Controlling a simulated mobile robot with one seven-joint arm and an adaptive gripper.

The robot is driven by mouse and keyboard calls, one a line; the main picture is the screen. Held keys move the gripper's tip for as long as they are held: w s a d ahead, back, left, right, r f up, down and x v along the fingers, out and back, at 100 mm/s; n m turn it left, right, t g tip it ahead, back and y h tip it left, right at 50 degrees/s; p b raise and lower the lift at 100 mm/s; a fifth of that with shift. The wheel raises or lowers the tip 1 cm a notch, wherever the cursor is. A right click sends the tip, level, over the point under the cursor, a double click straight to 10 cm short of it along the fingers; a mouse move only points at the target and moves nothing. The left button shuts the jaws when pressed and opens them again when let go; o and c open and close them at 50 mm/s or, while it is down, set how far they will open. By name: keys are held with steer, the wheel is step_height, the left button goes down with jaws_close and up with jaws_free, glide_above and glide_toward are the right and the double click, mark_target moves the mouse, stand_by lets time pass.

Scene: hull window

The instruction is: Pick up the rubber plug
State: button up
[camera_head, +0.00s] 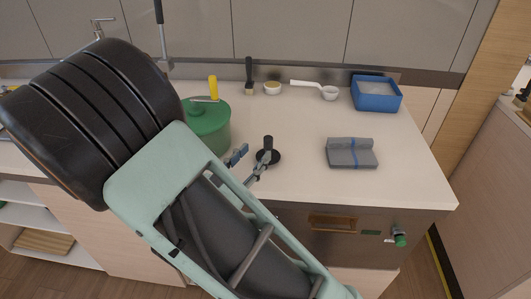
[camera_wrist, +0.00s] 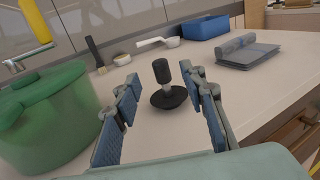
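The rubber plug (camera_wrist: 168,97) has a round black base and an upright black handle with a pale collar. It stands on the white counter. In the head view the plug (camera_head: 268,156) is right of the green pot, partly behind a gripper finger. My gripper (camera_wrist: 170,103) is open, with its blue-padded fingers on either side of the plug in the wrist view. No contact with the plug shows. In the head view the gripper (camera_head: 251,160) is partly hidden by my arm.
A green lidded pot (camera_wrist: 45,120) stands close on the left. A folded grey cloth (camera_head: 351,153) with a blue band lies to the right.

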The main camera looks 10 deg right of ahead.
mark_target(266, 140)
steer(key=x, duration=0.9)
steer(key=shift+a, duration=0.1)
jaws_close()
